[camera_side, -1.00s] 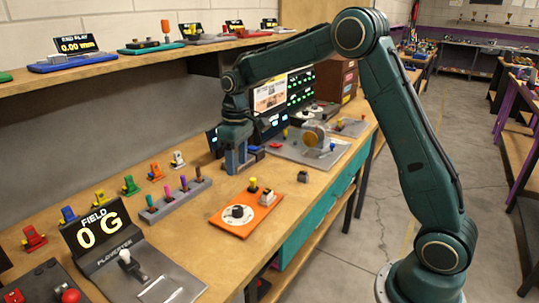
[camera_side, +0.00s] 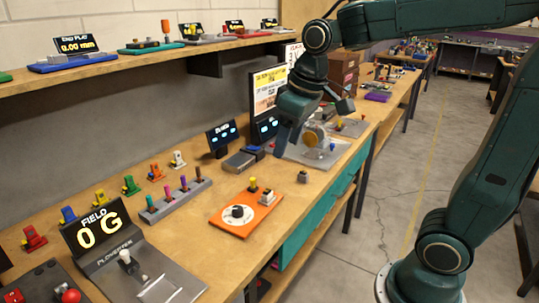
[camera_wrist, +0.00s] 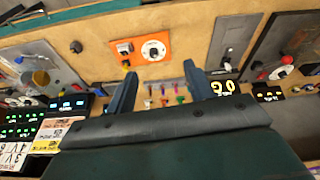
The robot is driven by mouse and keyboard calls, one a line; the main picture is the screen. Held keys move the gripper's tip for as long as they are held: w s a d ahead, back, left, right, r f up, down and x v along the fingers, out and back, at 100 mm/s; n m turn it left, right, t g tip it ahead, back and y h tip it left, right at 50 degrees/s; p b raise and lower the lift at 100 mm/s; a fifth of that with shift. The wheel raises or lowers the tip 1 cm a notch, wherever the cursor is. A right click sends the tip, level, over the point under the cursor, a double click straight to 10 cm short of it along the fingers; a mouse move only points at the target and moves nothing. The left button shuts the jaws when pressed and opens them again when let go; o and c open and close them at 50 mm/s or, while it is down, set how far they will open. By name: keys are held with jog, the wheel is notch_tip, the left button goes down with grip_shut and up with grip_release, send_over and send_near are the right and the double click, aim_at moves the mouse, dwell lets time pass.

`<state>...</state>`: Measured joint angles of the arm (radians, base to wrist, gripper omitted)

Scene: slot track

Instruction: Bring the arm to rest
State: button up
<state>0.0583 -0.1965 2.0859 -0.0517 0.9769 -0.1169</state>
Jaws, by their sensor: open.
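My gripper (camera_side: 312,128) is in the air above the bench, in front of the upright screen, with its jaws apart and nothing between them. In the wrist view my gripper (camera_wrist: 167,90) shows two blue-grey fingers spread wide. Past them lies the wooden bench (camera_wrist: 190,20) with the orange dial plate (camera_wrist: 142,50). In the side view the orange plate (camera_side: 231,219) lies below and to the left of my gripper, clear of it.
A FIELD display (camera_side: 95,228) stands at the front left. A peg rack (camera_side: 176,200) and several coloured clips stand behind it. The grey plate with a clear disc (camera_side: 320,152) is close by my gripper. A shelf (camera_side: 130,66) runs above the bench along the wall.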

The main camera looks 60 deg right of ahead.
jog(key=s+a+f+m+t, duration=0.1)
jog(key=s+t, duration=0.1)
jog(key=s, duration=1.2)
jog(key=shift+f, duration=0.4)
jog(key=shift+w, duration=0.1)
